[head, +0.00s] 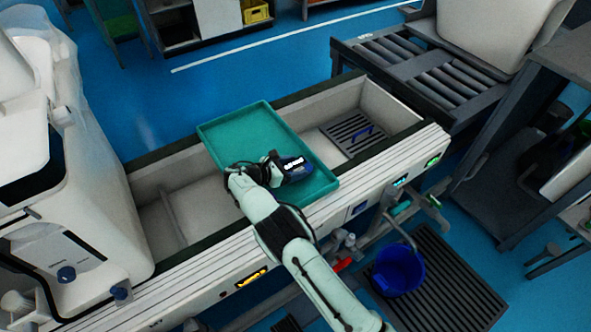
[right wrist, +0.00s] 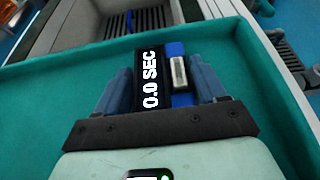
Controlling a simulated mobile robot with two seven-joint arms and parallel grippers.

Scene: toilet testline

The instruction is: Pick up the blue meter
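The blue meter (head: 297,168) is at the right part of the green tray (head: 222,130) in the head view. In the right wrist view the meter (right wrist: 177,98) shows a black display reading "0.0 SEC" beside a blue part. My right gripper (head: 284,171) is at the meter, with one finger on each side of it. In the right wrist view the fingers of the right gripper (right wrist: 164,88) lie close against the meter's sides with no clear gap. Whether the meter touches the tray cannot be told. My left gripper is not in view.
The tray rests across a grey-white conveyor trough (head: 375,98). A white toilet-like unit (head: 85,170) stands at the left. A roller table (head: 425,70) is at the upper right. A blue bucket (head: 398,270) stands on a dark floor grate. The left part of the tray is bare.

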